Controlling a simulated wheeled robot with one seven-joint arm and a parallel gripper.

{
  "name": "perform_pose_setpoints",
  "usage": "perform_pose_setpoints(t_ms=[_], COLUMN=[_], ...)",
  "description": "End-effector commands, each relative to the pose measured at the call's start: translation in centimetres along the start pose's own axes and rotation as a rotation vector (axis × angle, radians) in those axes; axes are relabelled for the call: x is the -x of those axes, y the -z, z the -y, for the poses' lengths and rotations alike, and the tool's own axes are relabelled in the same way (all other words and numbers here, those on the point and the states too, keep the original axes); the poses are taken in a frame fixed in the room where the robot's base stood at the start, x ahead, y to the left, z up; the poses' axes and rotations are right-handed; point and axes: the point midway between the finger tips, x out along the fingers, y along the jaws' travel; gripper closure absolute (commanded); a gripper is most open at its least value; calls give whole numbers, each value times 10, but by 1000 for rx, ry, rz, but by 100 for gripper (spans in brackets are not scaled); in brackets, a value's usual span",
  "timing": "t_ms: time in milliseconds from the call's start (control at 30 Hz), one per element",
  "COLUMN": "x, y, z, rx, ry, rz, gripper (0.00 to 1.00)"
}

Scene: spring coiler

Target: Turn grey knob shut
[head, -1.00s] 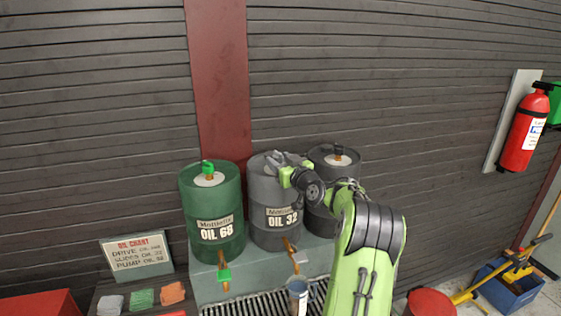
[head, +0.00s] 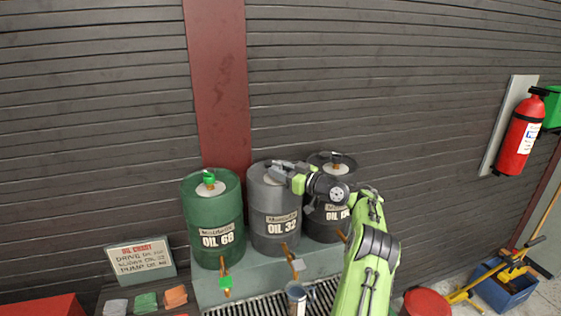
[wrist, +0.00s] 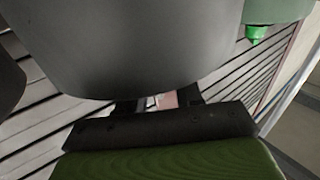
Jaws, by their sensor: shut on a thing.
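The grey drum marked OIL 32 (head: 274,225) stands between a green drum and a darker drum. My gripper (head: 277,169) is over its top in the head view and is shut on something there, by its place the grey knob. The knob itself is hidden behind my gripper. Below the drum, a grey tap handle (head: 298,265) shows at the front.
The green drum marked OIL 68 (head: 213,220), with a green knob (head: 209,178) on top, stands close on the left. The dark drum (head: 322,222) stands close on the right, partly behind my arm. A metal jug (head: 297,299) is below the taps.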

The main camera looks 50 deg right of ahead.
Motion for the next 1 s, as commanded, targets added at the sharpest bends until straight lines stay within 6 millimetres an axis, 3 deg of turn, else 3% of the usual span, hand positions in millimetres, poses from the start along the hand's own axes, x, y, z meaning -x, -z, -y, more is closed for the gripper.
perform_pose_setpoints(t_ms=[367,400,567,867,1000], x=[1,1,1,4,28], y=[3,3,2,0,-2], z=[-1,-1,-1,-1,-2], rx=[7,8,7,6,7], ry=[11,11,11,11,7], rz=[-10,-10,-8,-5,-3], gripper=[95,63,40,40,40])
